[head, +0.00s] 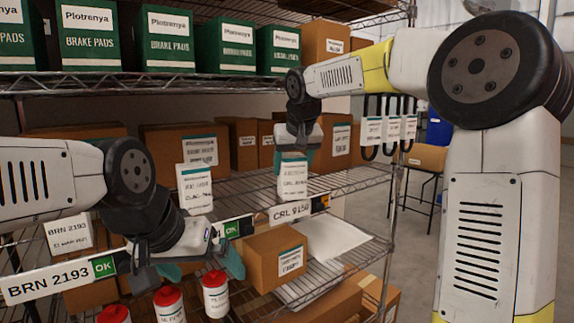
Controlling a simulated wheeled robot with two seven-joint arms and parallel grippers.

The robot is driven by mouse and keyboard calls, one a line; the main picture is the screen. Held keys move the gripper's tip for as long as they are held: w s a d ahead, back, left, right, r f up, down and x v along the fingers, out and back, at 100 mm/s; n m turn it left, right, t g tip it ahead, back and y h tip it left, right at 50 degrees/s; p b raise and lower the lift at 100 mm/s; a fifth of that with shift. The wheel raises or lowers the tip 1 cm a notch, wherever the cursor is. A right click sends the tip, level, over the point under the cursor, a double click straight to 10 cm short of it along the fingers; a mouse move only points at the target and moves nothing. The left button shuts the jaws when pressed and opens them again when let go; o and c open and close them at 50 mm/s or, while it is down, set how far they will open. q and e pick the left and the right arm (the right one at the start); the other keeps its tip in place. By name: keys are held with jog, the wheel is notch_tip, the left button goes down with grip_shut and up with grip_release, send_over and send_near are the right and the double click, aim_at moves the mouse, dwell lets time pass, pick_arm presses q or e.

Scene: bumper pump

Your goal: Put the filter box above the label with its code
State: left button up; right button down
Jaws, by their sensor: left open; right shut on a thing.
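A white filter box (292,180) with a teal stripe and small print sits just above the shelf-edge label reading about CRL 9150 (290,212). My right gripper (299,152) reaches down from the upper right and is shut on the box's top. Whether the box's base rests on the wire shelf is hard to tell. My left gripper (200,270) is open and empty, low in front of the shelf edge, near red-capped white containers. A similar white box (194,188) stands to the left on the shelf. Another label reads BRN 2193 (48,283), with a white box (69,234) above it.
Green brake-pad boxes (167,40) line the upper shelf. Cardboard boxes (187,148) fill the back of the middle shelf. A cardboard box (275,258) and red-capped containers (216,294) are below. Wire shelf (236,203) shows bare between the two white boxes.

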jog(key=w, duration=0.2)
jog(key=w+a, duration=0.1)
jog(key=w, duration=0.2)
jog(key=shift+a, duration=0.15)
jog(key=shift+w+f, duration=0.1)
jog(key=shift+w, duration=0.05)
jog(key=shift+f, duration=0.1)
jog(key=shift+c, duration=1.8)
grip_release()
jog(key=shift+f, duration=0.2)
